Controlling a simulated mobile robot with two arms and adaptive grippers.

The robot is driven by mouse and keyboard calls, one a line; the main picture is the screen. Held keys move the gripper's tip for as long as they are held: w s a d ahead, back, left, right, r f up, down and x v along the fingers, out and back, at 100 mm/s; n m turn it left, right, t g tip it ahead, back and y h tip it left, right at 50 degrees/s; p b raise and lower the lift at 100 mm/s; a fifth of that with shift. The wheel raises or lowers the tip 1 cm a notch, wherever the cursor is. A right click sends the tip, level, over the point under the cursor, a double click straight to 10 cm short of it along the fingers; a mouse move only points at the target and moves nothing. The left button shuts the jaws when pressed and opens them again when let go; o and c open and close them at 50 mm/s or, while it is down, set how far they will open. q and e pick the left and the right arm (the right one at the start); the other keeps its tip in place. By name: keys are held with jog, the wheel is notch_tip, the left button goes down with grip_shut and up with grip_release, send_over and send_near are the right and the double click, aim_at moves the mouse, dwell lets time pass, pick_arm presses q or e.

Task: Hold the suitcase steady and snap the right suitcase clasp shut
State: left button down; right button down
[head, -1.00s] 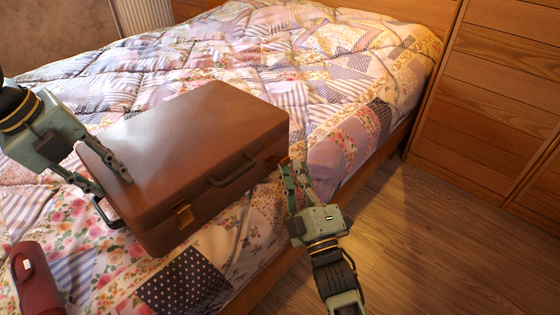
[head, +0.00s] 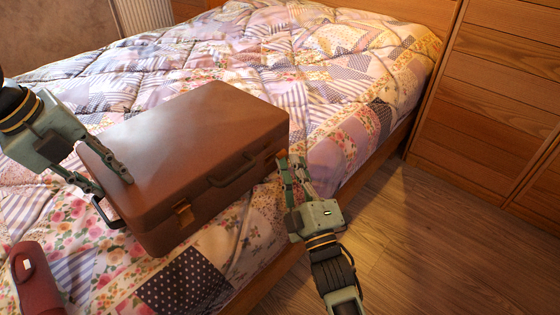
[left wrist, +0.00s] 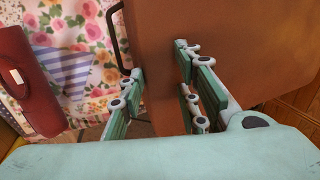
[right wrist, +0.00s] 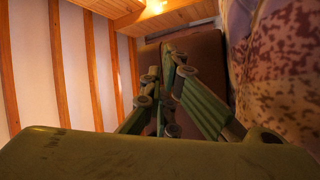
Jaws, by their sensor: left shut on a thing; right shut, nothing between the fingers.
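The brown suitcase (head: 190,140) lies with its lid down on the bed, its handle (head: 232,170) facing the front right. My left gripper (head: 113,188) is shut on its left edge, one finger on the lid and one by the left side; the left wrist view also shows the suitcase (left wrist: 240,45) between the fingers. The left clasp (head: 183,214) is a brass piece on the front. My right gripper (head: 291,160) is shut and empty, its fingertips at the front's right end. They cover the right clasp area, so I cannot tell the clasp's state. The suitcase's end (right wrist: 190,60) is beyond these fingertips in the right wrist view.
The patchwork quilt (head: 290,50) covers the bed under the suitcase. A dark red object (head: 36,280) lies on the quilt at the lower left. Wooden drawers (head: 490,95) stand at the right. The floor (head: 430,240) between bed and drawers is clear.

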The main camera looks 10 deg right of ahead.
pick_arm(q)
jog(key=shift+s+d+f, duration=0.15)
jog(key=shift+f, duration=0.4)
pick_arm(e)
jog(key=shift+w+a+r, duration=0.2)
jog(key=shift+r, duration=0.25)
jog(key=shift+f, duration=0.15)
jog(key=shift+s+d+f, duration=0.2)
jog(key=shift+s+f, duration=0.05)
jog(key=shift+f, duration=0.3)
jog(key=shift+s+d+f, duration=0.2)
jog(key=shift+s+f, duration=0.05)
jog(key=shift+f, duration=0.35)
jog(key=shift+s+d+f, duration=0.2)
jog(key=shift+s+f, duration=0.05)
jog(key=shift+f, duration=0.4)
pick_arm(q)
jog(key=c, duration=1.8)
grip_release()
jog(key=o, duration=0.6)
jog(key=shift+w+d+f, duration=0.1)
jog(key=shift+w+f, duration=0.05)
jog(key=shift+w, duration=0.05)
pick_arm(e)
jog(key=f, duration=0.1)
jog(key=s+d+f, duration=0.1)
jog(key=f, duration=0.2)
jog(key=shift+s+d+f, duration=0.2)
jog(key=shift+s+d, duration=0.05)
jog(key=shift+s, duration=0.1)
